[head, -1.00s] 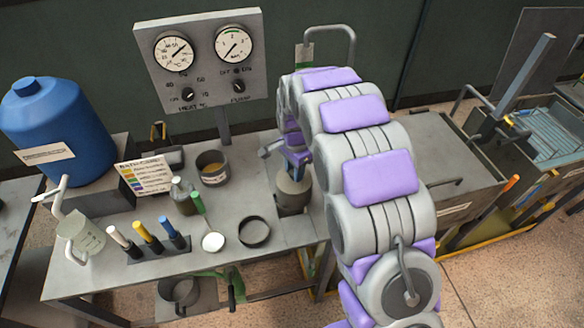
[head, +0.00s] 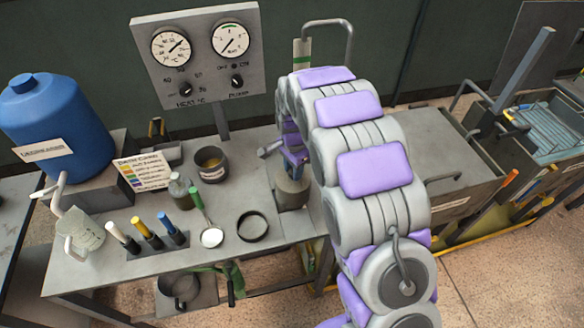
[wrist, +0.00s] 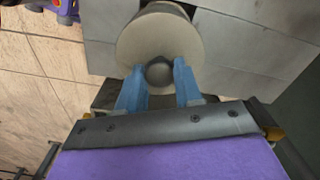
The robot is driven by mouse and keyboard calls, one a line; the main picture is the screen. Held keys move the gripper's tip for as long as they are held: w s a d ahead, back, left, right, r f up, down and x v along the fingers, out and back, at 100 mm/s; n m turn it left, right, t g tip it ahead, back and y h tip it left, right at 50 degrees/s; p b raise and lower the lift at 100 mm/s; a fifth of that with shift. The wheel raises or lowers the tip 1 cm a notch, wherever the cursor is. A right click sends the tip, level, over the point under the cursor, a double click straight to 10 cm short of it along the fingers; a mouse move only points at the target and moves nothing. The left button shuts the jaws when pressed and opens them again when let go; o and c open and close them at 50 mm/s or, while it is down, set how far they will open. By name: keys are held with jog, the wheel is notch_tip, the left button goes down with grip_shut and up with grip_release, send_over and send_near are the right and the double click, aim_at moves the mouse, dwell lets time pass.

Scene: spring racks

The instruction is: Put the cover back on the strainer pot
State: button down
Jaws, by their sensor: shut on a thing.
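The strainer pot (head: 292,198) is a grey cylinder near the right end of the grey bench, partly hidden by my arm. In the wrist view the round, pale cover (wrist: 136,45) with a dark ball knob fills the top middle. My gripper (wrist: 159,76) has its blue fingers on either side of the knob and is shut on it. In the head view my gripper (head: 294,160) is just above the pot. The cover appears to lie over the pot's top, but I cannot tell whether it is fully seated.
A gauge panel (head: 199,55) rises behind. A grey tank (head: 455,160) is at the right.

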jog(key=shift+r, duration=0.15)
jog(key=shift+a+r, duration=0.2)
jog(key=shift+r, duration=0.4)
jog(key=shift+d+r+p, duration=0.1)
jog(key=shift+r+p, duration=1)
jog(key=shift+r, duration=1.2)
jog(key=shift+a+p, duration=0.55)
jog(key=shift+a, duration=0.05)
dwell(0.5)
